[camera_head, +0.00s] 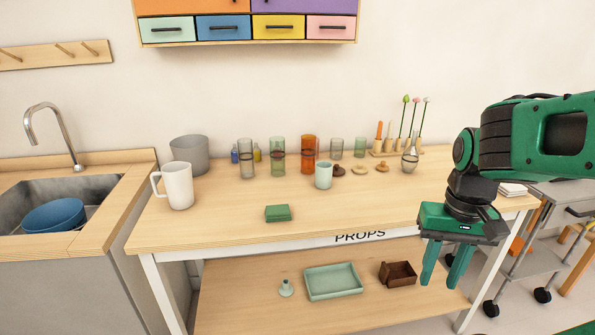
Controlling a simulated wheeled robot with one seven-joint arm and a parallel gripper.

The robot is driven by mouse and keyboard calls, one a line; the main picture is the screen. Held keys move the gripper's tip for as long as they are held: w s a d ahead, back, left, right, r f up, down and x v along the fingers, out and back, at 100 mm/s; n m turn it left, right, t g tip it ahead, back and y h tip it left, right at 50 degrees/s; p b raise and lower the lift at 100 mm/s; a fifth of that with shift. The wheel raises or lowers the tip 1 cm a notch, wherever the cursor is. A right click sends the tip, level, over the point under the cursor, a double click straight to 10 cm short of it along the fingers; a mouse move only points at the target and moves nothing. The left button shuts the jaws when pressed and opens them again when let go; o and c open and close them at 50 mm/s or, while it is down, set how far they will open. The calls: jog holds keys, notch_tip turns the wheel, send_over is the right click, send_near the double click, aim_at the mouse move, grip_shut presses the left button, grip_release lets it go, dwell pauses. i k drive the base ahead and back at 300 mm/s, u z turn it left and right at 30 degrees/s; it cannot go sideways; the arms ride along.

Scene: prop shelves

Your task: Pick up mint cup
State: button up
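The mint cup (323,176) is a small pale green cup standing upright on the wooden table top, near the middle. Tall orange and green glasses stand close behind it. My gripper (446,279) is at the right, in front of the table's front edge and pointing down. Its two green fingers are apart with nothing between them. The gripper is well to the right of the cup and not touching it.
A white pitcher (177,186) and a grey pot (190,153) stand at the table's left. A folded green cloth (278,213) lies front of centre. Small wooden pieces (360,170) sit right of the cup. The right front of the table top is clear.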

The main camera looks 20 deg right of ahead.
aim_at(324, 169)
jog(key=z, duration=0.3)
jog(key=i, duration=1.15)
jog(key=z, duration=0.6)
